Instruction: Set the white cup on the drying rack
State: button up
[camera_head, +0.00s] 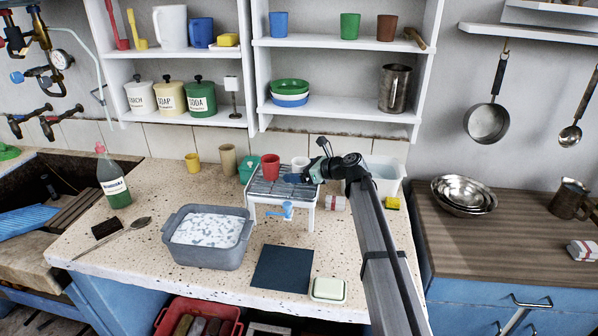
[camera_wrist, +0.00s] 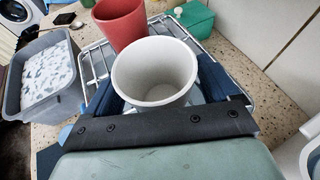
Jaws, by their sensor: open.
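The white cup (camera_wrist: 155,74) is upright, mouth up, between the two dark blue fingers of my open gripper (camera_wrist: 160,92). In the head view the white cup (camera_head: 300,162) shows at the back right of the drying rack (camera_head: 268,189), partly behind my gripper (camera_head: 300,178). The rack's wire bars (camera_wrist: 97,57) show around the cup in the wrist view. The cup's foot is hidden, so its contact with the bars cannot be seen. I cannot tell whether the fingers touch its sides.
A red cup (camera_head: 270,167) stands on the rack just left of the white cup. A grey basin of suds (camera_head: 207,255) is front left. A dark mat (camera_head: 283,268) lies in front. A white tub (camera_head: 386,172) stands right.

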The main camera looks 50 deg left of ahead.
jog(key=shift+r, duration=0.15)
jog(key=v, duration=1.2)
dwell(0.4)
